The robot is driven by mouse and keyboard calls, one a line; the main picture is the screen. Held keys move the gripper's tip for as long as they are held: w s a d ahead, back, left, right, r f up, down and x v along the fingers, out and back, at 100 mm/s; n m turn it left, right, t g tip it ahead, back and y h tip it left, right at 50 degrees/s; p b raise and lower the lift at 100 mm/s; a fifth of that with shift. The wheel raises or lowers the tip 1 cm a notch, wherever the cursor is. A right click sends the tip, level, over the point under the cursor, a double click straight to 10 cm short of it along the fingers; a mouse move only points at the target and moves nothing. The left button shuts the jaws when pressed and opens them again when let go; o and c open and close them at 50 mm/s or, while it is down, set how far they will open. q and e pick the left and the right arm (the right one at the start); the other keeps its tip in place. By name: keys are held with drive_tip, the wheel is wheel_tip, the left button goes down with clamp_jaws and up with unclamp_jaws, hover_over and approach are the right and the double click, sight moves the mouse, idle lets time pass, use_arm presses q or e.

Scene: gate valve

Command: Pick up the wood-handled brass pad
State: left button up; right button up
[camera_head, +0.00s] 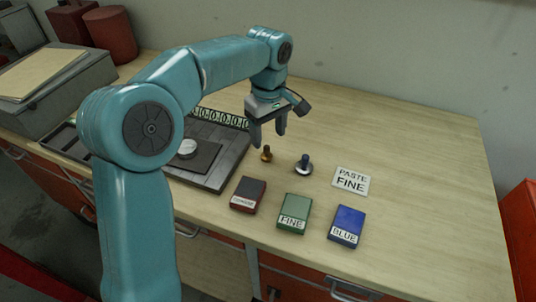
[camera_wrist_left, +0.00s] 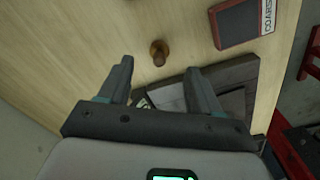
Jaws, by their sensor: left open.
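The wood-handled brass pad (camera_head: 266,154) stands upright on the wooden bench, just right of the dark tray. In the left wrist view the brass pad (camera_wrist_left: 159,52) shows from above, its brown handle over a round brass base. My left gripper (camera_head: 268,140) is open and empty, pointing down above and close to the pad. In the wrist view its fingertips (camera_wrist_left: 158,66) lie apart, with the pad just beyond the gap between them. My right gripper is not in view.
A dark-handled silver pad (camera_head: 304,165) stands right of the brass one. COARSE (camera_head: 248,194), FINE (camera_head: 293,213) and BLUE (camera_head: 346,225) boxes line the front. A PASTE FINE card (camera_head: 351,181) lies behind. The dark tray (camera_head: 222,171) is left; the bench's back right is clear.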

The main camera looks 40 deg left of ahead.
sight(266, 146)
use_arm(q)
drive_tip(key=shift+w+a+f, duration=0.1)
drive_tip(key=shift+a+f, duration=0.05)
drive_tip(key=shift+f, duration=0.35)
drive_tip(key=shift+w+a+f, duration=0.1)
drive_tip(key=shift+f, duration=0.4)
wheel_tip(266, 146, down, 4)
drive_tip(key=shift+s+a+f, duration=0.1)
drive_tip(key=shift+s+f, duration=0.05)
drive_tip(key=shift+f, duration=0.1)
drive_tip(key=shift+a+f, duration=0.1)
drive_tip(key=shift+f, duration=0.25)
drive_tip(key=shift+r, duration=0.1)
drive_tip(key=shift+c, duration=1.2)
clamp_jaws()
